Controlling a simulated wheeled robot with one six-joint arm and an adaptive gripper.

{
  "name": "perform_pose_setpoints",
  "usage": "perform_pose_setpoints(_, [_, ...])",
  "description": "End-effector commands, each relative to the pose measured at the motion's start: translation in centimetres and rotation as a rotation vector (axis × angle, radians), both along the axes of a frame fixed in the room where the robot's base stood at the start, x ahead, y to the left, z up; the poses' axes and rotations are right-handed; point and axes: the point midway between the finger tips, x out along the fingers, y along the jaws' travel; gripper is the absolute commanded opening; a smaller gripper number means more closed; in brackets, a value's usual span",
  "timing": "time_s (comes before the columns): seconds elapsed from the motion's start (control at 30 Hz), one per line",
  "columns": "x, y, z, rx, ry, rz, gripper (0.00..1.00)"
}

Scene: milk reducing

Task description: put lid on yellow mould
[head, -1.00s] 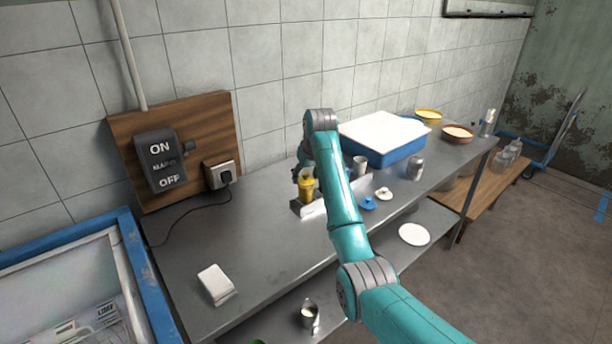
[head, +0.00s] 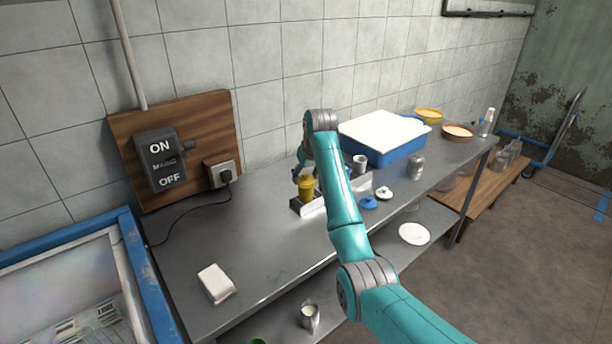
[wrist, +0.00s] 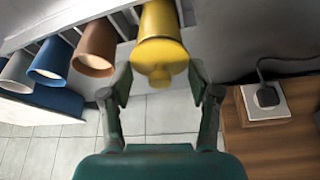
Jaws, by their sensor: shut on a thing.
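The yellow mould (head: 306,189) stands in a metal rack (head: 313,208) at the back middle of the steel table. In the wrist view the yellow mould (wrist: 160,22) is seen from above, with the yellow lid (wrist: 160,55) at its mouth and the lid's knob towards my camera. My gripper (wrist: 160,78) is shut on the yellow lid, one finger on each side of the knob. The lid looks lined up with the mould, but I cannot tell whether it is fully seated. In the head view my arm hides most of the gripper.
Brown (wrist: 95,50), blue (wrist: 50,62) and grey (wrist: 14,72) moulds sit beside the yellow one. A blue lid (head: 368,202) and white lid (head: 385,193) lie right of my arm. A blue tub (head: 385,148) stands behind them. The table's left part is mostly clear.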

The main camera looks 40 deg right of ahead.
Motion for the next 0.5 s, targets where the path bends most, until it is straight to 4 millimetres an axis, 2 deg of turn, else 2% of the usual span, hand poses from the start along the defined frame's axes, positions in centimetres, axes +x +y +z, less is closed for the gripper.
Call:
perform_pose_setpoints(0.17, [0.00,0.00,0.00,0.000,0.000,0.000,0.48])
perform_pose_setpoints(0.2, [0.00,0.00,0.00,0.000,0.000,0.000,0.69])
perform_pose_setpoints(0.3, [0.00,0.00,0.00,0.000,0.000,0.000,0.91])
perform_pose_setpoints(0.5, [0.00,0.00,0.00,0.000,0.000,0.000,0.91])
